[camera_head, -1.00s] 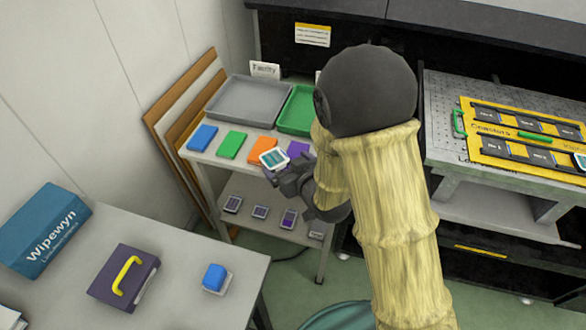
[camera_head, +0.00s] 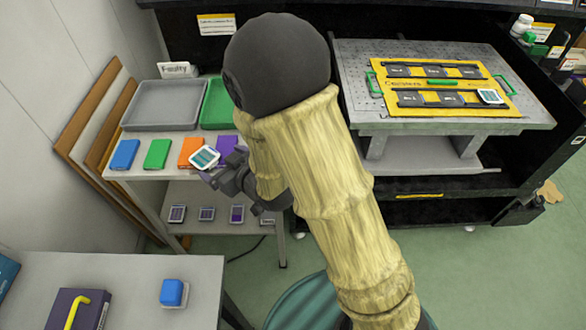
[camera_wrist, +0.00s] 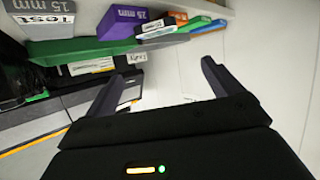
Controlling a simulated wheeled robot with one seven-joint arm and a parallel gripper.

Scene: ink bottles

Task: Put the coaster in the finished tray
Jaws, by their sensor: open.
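A coaster (camera_head: 205,157), white-rimmed with a teal face, lies tilted at the front edge of the trolley top, between the orange and purple blocks. It appears as a pale slab in the wrist view (camera_wrist: 158,28). My gripper (camera_head: 214,180) is just in front of and below it in the head view. In the wrist view my gripper (camera_wrist: 158,82) has its two fingers wide apart with nothing between them. A green tray (camera_head: 213,113), partly hidden by my arm, stands beside a grey tray (camera_head: 165,118) on the trolley. I cannot read which is the finished tray.
A "Faulty" sign (camera_head: 178,70) stands behind the grey tray. A blue block (camera_head: 125,155), green block (camera_head: 158,154), orange block (camera_head: 190,151) and purple block (camera_head: 228,148) line the trolley front. A yellow board (camera_head: 440,75) holds another coaster (camera_head: 488,97). My arm covers the trolley's right side.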

